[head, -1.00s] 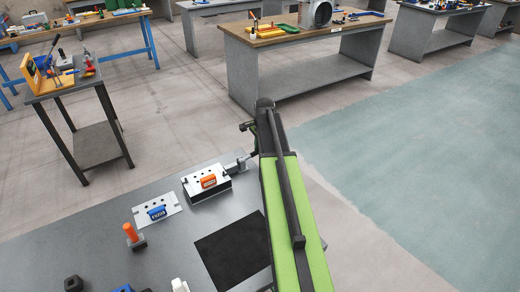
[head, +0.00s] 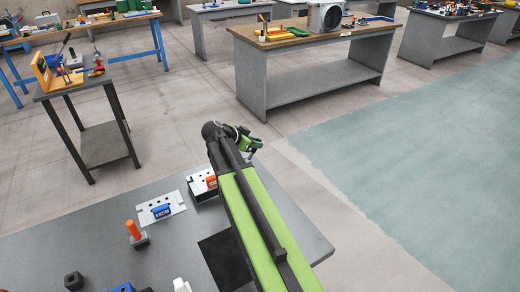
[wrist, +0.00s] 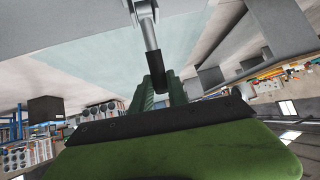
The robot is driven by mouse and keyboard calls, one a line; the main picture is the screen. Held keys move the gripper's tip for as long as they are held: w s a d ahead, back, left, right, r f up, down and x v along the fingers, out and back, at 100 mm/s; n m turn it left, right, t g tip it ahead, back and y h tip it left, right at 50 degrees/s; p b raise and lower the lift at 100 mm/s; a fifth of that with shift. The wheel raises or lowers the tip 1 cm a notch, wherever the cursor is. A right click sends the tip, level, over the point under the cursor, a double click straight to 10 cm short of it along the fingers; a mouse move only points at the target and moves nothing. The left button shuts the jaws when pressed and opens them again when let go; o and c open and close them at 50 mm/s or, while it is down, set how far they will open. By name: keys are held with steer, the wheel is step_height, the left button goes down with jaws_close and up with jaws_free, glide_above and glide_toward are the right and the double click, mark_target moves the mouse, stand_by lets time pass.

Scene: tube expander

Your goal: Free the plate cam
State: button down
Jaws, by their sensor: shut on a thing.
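My gripper (head: 250,145) is in the head view above the far right part of the grey bench, partly behind my own arm. In the wrist view its green fingers (wrist: 160,88) are shut on the black grip of a metal lever (wrist: 153,38). The lever's grey rod runs up to a metal joint at the top edge of that view. A white-topped block with an orange label (head: 204,184) sits on the bench, its right side hidden by my arm. I cannot tell from the frames which part is the plate cam.
An orange peg in a dark base (head: 135,232) and a black mat (head: 222,258) are nearer. A small side table (head: 70,90) stands at the left. Open floor lies beyond the bench.

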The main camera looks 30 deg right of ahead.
mark_target(248, 160)
steer(key=a+h+b, duration=0.3)
steer(key=b, duration=0.3)
steer(key=shift+a+h, duration=0.2)
steer(key=shift+h, duration=0.2)
steer(key=shift+a+r+n+h+b, duration=0.15)
steer(key=shift+a+n+h+b, duration=0.2)
steer(key=shift+b, duration=0.25)
steer(key=c, duration=1.3)
jaws_free()
steer(key=shift+w+r, duration=0.1)
steer(key=p+v, duration=0.4)
steer(key=v, duration=1.3)
steer(key=shift+a, duration=0.25)
